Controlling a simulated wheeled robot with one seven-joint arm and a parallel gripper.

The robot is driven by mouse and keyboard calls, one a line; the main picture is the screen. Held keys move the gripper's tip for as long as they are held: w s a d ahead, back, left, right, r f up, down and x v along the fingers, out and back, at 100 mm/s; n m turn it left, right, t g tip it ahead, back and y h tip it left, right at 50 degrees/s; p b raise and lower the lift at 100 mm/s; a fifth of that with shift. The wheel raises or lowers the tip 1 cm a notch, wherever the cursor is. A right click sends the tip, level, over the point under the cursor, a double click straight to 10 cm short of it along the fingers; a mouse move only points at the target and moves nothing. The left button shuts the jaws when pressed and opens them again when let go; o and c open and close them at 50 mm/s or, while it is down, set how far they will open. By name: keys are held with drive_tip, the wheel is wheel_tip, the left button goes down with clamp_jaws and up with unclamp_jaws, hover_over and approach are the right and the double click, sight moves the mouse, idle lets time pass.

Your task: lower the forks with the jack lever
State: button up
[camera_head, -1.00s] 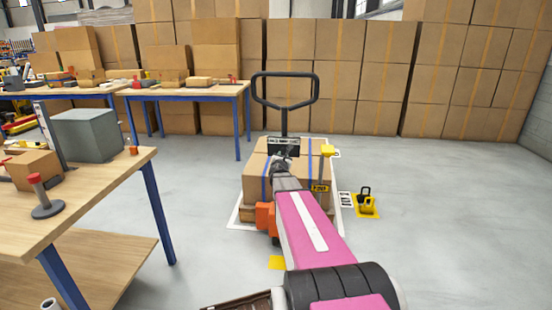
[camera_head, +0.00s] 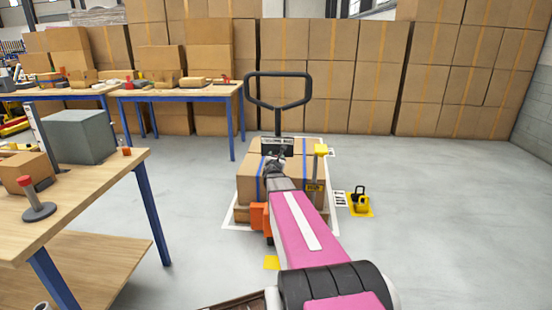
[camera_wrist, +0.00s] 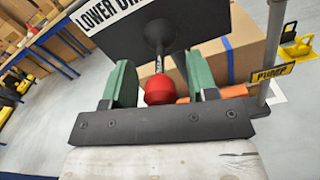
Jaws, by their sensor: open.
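The pallet jack's black panel (camera_head: 277,146) sits below its looped black handle (camera_head: 262,105). In the wrist view the panel (camera_wrist: 150,32) carries a white label, cut off by the frame, reading "LOWER D…". The jack lever's red knob (camera_wrist: 163,90) hangs on a thin rod below the panel. My gripper (camera_wrist: 160,72) is open, with one green finger on each side of the knob and a visible gap to each. In the head view my gripper (camera_head: 272,166) is small at the panel's lower edge, and the knob cannot be made out there.
A yellow-topped pump lever (camera_head: 320,150) stands just right of the panel; its "PUMP" tag (camera_wrist: 272,73) shows at the wrist view's right. Cartons (camera_head: 250,180) stand behind the panel. A wooden workbench (camera_head: 100,200) is at left. Floor at right is mostly clear, with a yellow device (camera_head: 360,205).

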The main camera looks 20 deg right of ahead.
drive_tip(key=v, duration=1)
